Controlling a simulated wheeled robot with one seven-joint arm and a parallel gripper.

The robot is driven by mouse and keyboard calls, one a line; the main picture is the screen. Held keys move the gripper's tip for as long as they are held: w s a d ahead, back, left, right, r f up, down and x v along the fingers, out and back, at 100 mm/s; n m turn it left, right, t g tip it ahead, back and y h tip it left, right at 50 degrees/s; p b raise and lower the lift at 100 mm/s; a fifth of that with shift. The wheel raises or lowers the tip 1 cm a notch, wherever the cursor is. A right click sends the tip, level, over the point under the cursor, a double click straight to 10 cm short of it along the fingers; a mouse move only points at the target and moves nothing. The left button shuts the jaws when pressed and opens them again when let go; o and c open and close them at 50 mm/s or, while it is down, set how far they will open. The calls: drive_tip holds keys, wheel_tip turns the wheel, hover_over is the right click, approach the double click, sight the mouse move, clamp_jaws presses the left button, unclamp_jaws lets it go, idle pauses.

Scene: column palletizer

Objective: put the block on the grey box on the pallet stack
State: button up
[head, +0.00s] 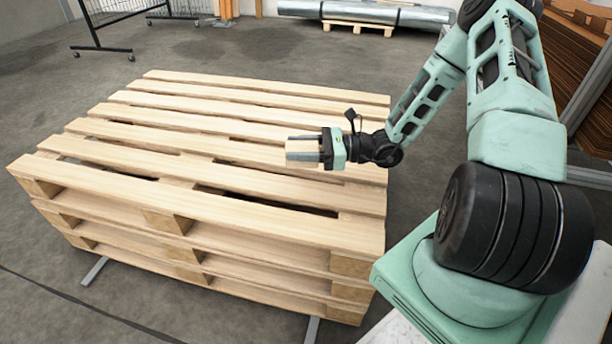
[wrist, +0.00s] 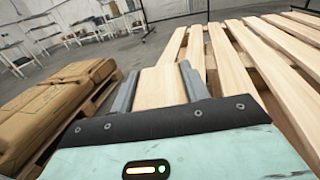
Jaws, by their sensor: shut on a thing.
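A pale wooden block (wrist: 160,87) is between the two grey fingers of my gripper (wrist: 158,88) in the wrist view. In the head view my gripper (head: 303,149) is shut on the block (head: 300,150), level over the right part of the pallet stack (head: 120,192). The stack is several light wooden pallets with slatted tops. The stack's slats (wrist: 235,70) also show in the wrist view, to the right of the block. I cannot tell whether the block touches the slats. The grey box is not clearly seen in either view.
Brown wrapped sacks (wrist: 60,95) lie on another pallet at left in the wrist view. A black wheeled rack (head: 100,25) and a pallet with silver rolls (head: 365,14) stand at the back of the head view. The slatted top is clear of loose objects.

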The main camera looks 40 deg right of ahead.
drive_tip(key=f, duration=0.1)
drive_tip(key=s+d+f+n+g+y+b, duration=0.1)
drive_tip(key=f+g, duration=0.1)
drive_tip(key=shift+s+d+b, duration=0.25)
drive_tip(key=shift+s+b, duration=0.1)
drive_tip(key=b, duration=0.8)
hover_over(308, 194)
wheel_tip(308, 194, down, 6)
drive_tip(key=shift+f, duration=0.15)
drive_tip(key=shift+f, duration=1)
